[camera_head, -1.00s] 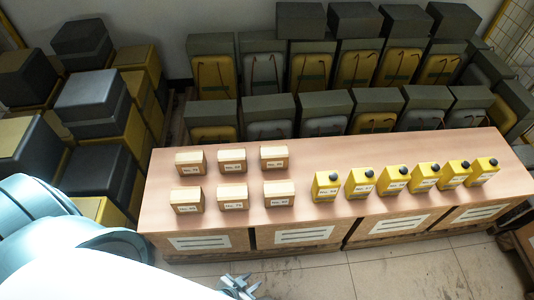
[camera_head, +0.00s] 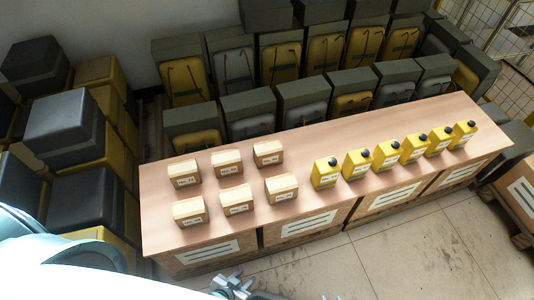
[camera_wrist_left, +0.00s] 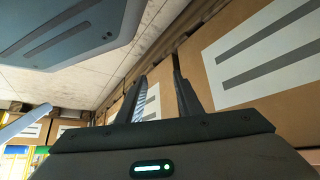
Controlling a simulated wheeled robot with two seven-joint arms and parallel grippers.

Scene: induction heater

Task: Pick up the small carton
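Several small brown cartons with white labels stand in two rows on the left part of the long table (camera_head: 330,205). The back row holds a left carton (camera_head: 184,172), a middle one (camera_head: 227,162) and a right one (camera_head: 268,153). The front row holds a left carton (camera_head: 190,211), a middle one (camera_head: 237,200) and a right one (camera_head: 281,188). My left gripper (camera_head: 232,284) is in front of and below the table edge, away from the cartons. In the left wrist view its fingers (camera_wrist_left: 160,75) are apart with nothing between them. My right gripper (camera_head: 290,296) barely shows at the bottom edge.
Yellow bottles with black caps (camera_head: 388,154) line the right part of the table. Large labelled boxes (camera_head: 310,222) sit under the tabletop. Dark and yellow cases (camera_head: 270,105) are stacked behind and at the left. Tiled floor (camera_head: 420,255) is open in front.

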